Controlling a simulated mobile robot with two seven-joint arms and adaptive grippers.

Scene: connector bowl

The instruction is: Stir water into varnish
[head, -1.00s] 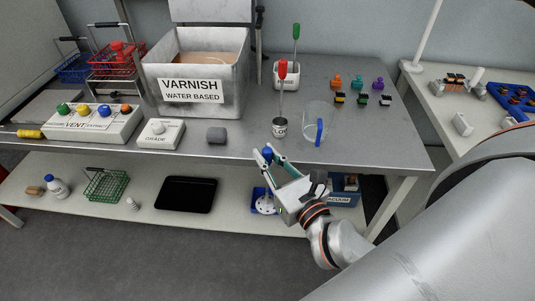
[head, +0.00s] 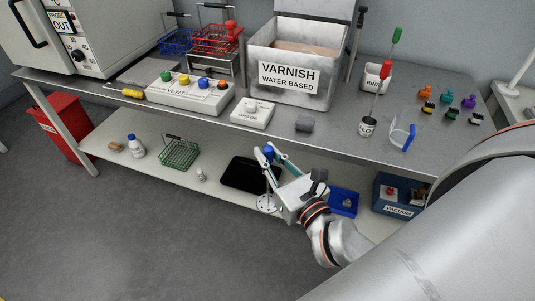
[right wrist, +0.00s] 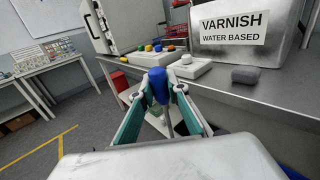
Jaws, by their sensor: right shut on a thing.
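The grey varnish tank (head: 283,84), labelled "VARNISH WATER BASED", stands at the back of the metal bench with its lid up and tan liquid inside. It also shows in the right wrist view (right wrist: 240,47). My right gripper (head: 270,150) is shut on the blue handle (right wrist: 158,86) of a stirring tool, in front of the bench edge. The tool hangs roughly upright, with a white perforated disc (head: 266,202) at its lower end. A clear jug with a blue handle (head: 402,135) stands on the bench at the right. My left gripper is not in view.
A small pot (head: 367,127) with a red-handled tool and a rinse cup (head: 376,77) with a green-handled tool stand near the jug. A vent panel (head: 190,95), grade box (head: 252,112) and grey block (head: 304,124) line the bench front. A lower shelf (head: 225,190) runs below.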

